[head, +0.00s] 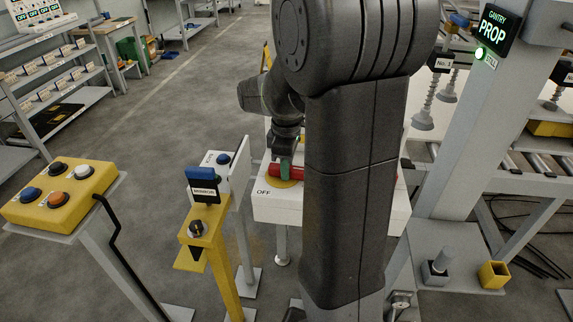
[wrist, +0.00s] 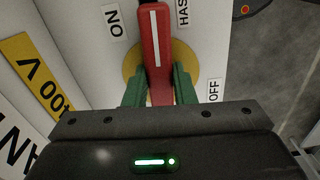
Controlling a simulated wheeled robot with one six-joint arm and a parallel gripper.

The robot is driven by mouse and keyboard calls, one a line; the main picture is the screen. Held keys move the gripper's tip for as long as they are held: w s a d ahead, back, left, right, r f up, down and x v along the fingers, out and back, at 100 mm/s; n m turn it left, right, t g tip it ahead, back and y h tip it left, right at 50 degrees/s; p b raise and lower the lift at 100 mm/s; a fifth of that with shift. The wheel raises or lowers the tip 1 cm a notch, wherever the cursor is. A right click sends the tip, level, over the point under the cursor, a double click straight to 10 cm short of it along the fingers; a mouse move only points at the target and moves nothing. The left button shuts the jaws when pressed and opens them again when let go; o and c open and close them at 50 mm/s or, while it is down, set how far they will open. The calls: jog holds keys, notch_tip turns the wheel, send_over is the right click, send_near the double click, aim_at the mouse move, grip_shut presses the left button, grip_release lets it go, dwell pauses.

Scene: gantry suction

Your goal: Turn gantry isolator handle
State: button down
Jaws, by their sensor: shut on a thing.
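The isolator handle is a red bar with a white stripe (wrist: 154,40) on a yellow disc (wrist: 184,59). In the wrist view it runs nearly straight up and down, its upper end between the ON label (wrist: 115,20) and a partly cut-off HAS label (wrist: 183,12). The OFF label (wrist: 214,90) is at lower right. My gripper (wrist: 158,80) is shut on the handle, one green finger on each side. In the head view my gripper (head: 285,163) reaches down to the red handle (head: 284,172) on the white isolator box (head: 275,207); my arm hides part of the box.
A yellow post (head: 212,250) with a blue-topped tag (head: 203,184) stands close left of the box. A yellow button box (head: 60,193) is farther left. The gantry column (head: 465,130) carries a sign reading GANTRY PROP (head: 494,30) with a lit green lamp. Open floor lies behind, left.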

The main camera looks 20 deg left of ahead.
jog(key=shift+n, duration=0.5)
jog(key=c, duration=1.2)
grip_release()
jog(key=shift+r, duration=0.1)
notch_tip(320, 180, up, 14)
jog(key=shift+f, duration=0.3)
notch_tip(320, 180, down, 14)
jog(key=shift+r, duration=0.2)
